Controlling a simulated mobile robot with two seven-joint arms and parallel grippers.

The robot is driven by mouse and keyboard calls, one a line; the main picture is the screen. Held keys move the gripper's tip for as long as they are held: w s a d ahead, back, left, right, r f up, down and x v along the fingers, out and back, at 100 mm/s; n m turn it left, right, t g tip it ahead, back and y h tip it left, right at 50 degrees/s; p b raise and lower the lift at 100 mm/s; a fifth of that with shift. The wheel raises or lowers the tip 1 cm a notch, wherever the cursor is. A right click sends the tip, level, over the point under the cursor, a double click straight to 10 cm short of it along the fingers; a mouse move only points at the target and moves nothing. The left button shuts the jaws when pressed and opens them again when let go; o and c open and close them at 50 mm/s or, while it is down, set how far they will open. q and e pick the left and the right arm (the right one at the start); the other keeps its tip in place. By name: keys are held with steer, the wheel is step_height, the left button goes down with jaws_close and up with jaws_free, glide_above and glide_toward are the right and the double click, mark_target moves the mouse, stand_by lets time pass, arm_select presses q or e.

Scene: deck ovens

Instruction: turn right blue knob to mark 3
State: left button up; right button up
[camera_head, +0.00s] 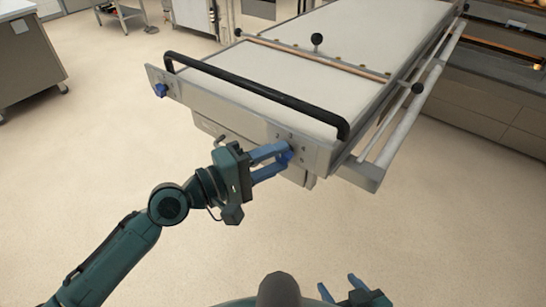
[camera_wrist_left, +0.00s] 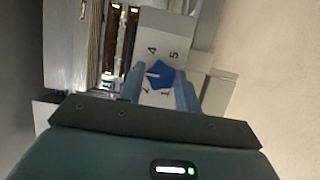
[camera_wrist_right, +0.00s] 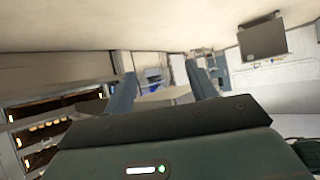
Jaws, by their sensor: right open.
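The right blue knob (camera_wrist_left: 160,74) is on the front panel of the long loader table, at the panel's right end. Its white pointer line points left in the left wrist view. The marks 4 and 5 show above it and 1 and 2 below; mark 3 is not visible. My left gripper (camera_head: 287,156) reaches the knob from the front, its fingers on either side of it with almost no gap; it looks shut on the knob. My right gripper (camera_head: 341,291) is open and empty, low in the head view, away from the panel.
A left blue knob (camera_head: 160,90) sits at the panel's other end. A black handle bar (camera_head: 255,95) runs above the panel. The white loader surface (camera_head: 290,85) extends back, with a rail (camera_head: 415,95) on its right.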

arm_select(q)
steer(key=o, duration=0.4)
steer(key=shift+o, duration=0.2)
steer(key=b+v, duration=0.6)
steer(key=v, duration=0.7)
steer(key=shift+s, duration=0.15)
arm_select(e)
steer(key=shift+w+a+f+m+t+y, duration=0.2)
steer(key=shift+a+f, duration=0.1)
steer(key=shift+f, duration=0.25)
steer(key=shift+w+a+f+m+t+y, duration=0.1)
steer(key=shift+a+f+t+y, duration=0.15)
steer(key=shift+f, duration=0.3)
